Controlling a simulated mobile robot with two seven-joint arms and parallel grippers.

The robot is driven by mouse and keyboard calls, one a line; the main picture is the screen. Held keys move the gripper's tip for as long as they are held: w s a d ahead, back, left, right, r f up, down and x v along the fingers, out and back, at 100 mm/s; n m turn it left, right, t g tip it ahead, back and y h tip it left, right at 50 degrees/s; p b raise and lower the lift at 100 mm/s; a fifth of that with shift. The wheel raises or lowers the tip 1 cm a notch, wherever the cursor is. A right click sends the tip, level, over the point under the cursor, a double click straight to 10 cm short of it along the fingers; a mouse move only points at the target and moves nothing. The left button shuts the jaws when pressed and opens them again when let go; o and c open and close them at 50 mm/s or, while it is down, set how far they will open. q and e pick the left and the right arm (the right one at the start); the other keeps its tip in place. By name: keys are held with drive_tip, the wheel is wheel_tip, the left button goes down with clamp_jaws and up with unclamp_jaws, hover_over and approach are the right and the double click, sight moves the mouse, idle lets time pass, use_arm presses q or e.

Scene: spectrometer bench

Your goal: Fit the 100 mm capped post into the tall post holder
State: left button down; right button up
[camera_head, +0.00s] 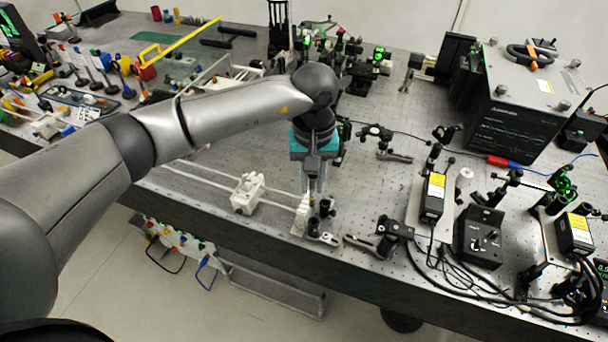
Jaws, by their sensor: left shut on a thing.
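My left arm comes in from the left, and its gripper (314,190) points down over the front edge area of the bench. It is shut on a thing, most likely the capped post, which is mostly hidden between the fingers. Small dark upright holders (326,207) stand just below and beside the fingertips. The tall post holder is likely among them, but they are too small and crowded to tell apart. I cannot tell whether the held post touches a holder or is inside one. My right gripper is not in view.
A white block on rails (247,192) lies left of the gripper. A dark clamp-like part (380,237) lies to the right. Further right are yellow-labelled boxes (433,198), a black control box (481,237), cables and a large dark instrument (520,110). Optics mounts crowd the back.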

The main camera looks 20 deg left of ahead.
use_arm(q)
drive_tip(key=shift+w+d+f, duration=0.25)
drive_tip(key=shift+f, duration=0.1)
wheel_tip(320, 180, down, 5)
drive_tip(key=b, duration=0.5)
drive_tip(key=shift+r+b, duration=0.1)
drive_tip(key=shift+b, duration=0.2)
idle(0.6)
drive_tip(key=shift+f+b, duration=1.65)
drive_tip(key=shift+b, duration=0.15)
drive_tip(key=shift+f, duration=0.15)
